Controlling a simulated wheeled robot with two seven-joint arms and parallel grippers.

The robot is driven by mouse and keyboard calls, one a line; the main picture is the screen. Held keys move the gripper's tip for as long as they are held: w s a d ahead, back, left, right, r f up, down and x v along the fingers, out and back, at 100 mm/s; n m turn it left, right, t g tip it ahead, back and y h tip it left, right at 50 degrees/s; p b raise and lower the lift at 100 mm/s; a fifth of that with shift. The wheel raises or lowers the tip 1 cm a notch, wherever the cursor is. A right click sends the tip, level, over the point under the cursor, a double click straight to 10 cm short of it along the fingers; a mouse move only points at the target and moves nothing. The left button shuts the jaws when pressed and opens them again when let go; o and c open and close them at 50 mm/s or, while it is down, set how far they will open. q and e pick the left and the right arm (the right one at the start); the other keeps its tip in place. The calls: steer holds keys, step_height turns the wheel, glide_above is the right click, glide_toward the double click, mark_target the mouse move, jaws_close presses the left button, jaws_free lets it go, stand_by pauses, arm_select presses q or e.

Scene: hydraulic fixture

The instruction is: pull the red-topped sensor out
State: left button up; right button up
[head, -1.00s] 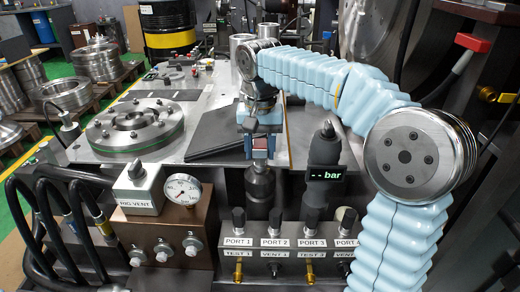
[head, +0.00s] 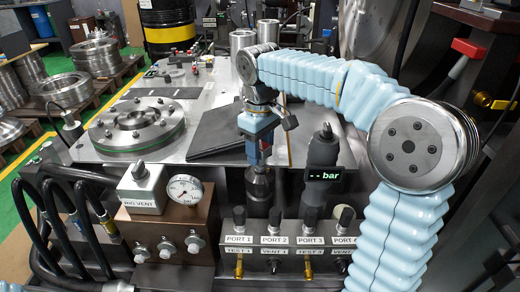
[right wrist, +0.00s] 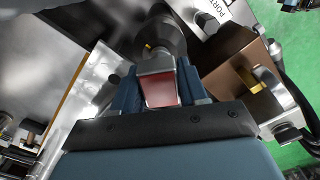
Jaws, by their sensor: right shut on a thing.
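The red-topped sensor (right wrist: 160,88) shows between the two fingers of my right gripper (right wrist: 160,92) in the right wrist view, with its red face and a pale grey part beyond it. In the head view the right gripper (head: 260,150) points down, shut on the sensor, above a black cylindrical holder (head: 259,185) at the table's front edge. A round dark part (right wrist: 160,38) lies past the sensor in the wrist view. I cannot tell how far the sensor sits inside it. My left gripper is not in view.
A black handheld device (head: 322,160) with a "-- bar" display stands right of the gripper. In front are a port block (head: 290,257) and a brown block (head: 165,222) with a gauge (head: 184,189). A steel flange (head: 135,128) and dark plate (head: 213,140) lie left.

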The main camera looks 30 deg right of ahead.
steer(key=n, duration=0.6)
steer(key=o, duration=1.2)
steer(key=shift+c, duration=0.2)
step_height(320, 180, up, 14)
